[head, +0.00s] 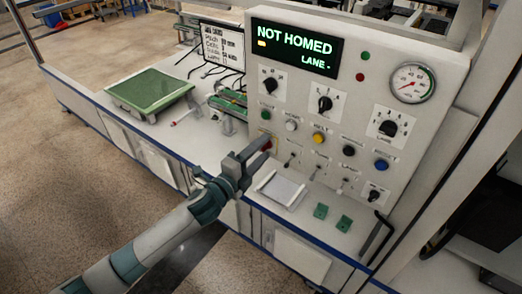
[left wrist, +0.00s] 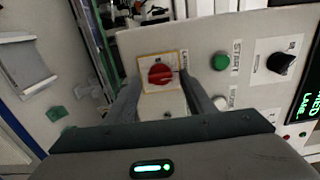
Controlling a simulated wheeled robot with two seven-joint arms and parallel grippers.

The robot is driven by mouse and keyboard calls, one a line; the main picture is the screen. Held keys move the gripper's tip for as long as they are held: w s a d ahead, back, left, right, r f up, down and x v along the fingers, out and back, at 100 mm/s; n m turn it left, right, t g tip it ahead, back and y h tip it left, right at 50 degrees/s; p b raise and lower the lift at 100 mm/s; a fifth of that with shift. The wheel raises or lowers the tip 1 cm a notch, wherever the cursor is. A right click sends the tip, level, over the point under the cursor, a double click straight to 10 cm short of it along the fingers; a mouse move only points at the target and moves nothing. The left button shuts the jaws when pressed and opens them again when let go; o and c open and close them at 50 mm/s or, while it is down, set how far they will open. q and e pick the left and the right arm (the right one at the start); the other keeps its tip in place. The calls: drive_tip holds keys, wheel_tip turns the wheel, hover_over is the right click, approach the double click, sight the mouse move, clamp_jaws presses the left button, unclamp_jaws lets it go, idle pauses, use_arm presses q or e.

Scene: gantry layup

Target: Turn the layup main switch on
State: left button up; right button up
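The main switch (left wrist: 161,74) is a red rotary knob on a yellow plate, low on the left part of the panel face. It shows between my left fingers in the left wrist view. In the head view the red knob (head: 268,145) is partly hidden by my left gripper (head: 258,152). My left gripper is open, its fingers on either side of the knob and pointing at the panel. I cannot tell if they touch it. The control panel (head: 440,120) has a lit display (head: 295,45) reading "NOT HOMED" and "LANE". My right gripper is out of view.
A green button (left wrist: 220,62) and a black selector (left wrist: 281,63) sit near the switch. Several more knobs, buttons and a gauge (head: 412,83) cover the panel. A white tray (head: 281,190) and green blocks (head: 321,211) lie on the bench below. A green mat (head: 150,88) lies at left.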

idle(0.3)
use_arm(q)
drive_tip(key=b+v, duration=0.5)
drive_tip(key=v, duration=1.2)
drive_tip(key=shift+s, duration=0.15)
drive_tip(key=shift+a, duration=0.1)
